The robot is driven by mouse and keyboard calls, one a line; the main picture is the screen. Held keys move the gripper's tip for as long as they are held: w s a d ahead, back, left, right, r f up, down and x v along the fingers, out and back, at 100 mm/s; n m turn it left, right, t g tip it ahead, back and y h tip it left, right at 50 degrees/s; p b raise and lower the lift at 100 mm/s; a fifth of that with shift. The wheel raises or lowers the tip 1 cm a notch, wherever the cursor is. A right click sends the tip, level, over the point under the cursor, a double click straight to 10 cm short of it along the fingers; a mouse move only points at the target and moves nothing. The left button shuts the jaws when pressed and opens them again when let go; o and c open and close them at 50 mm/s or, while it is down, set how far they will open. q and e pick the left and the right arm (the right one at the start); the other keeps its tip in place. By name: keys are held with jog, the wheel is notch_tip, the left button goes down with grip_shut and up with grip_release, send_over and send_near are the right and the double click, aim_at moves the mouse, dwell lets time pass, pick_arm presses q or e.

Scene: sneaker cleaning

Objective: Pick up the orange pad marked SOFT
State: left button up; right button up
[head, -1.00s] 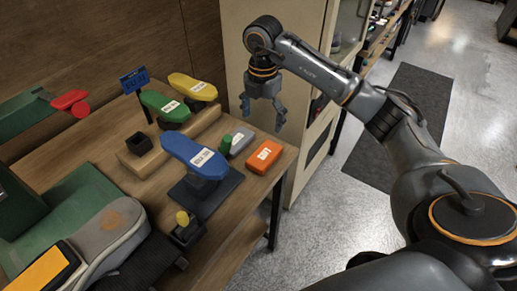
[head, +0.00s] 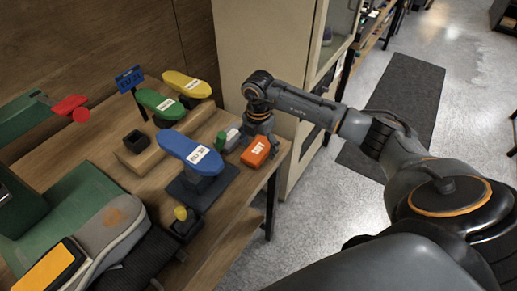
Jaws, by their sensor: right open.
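The orange pad marked SOFT (head: 256,153) lies on the wooden workbench near its right edge, label facing up. My right gripper (head: 259,138) is open and points down at the far end of the pad, with its fingers close to it. I cannot tell whether the fingers touch the pad or straddle it. My left gripper is not in view.
A grey pad (head: 231,138) and a small green piece (head: 221,142) sit just left of the orange pad. A blue sole-shaped piece (head: 191,150) stands on a dark base nearby. A cabinet (head: 285,60) rises behind my right arm. A sneaker (head: 108,228) lies at the front left.

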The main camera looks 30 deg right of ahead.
jog(key=c, duration=1.3)
jog(key=shift+r, duration=0.15)
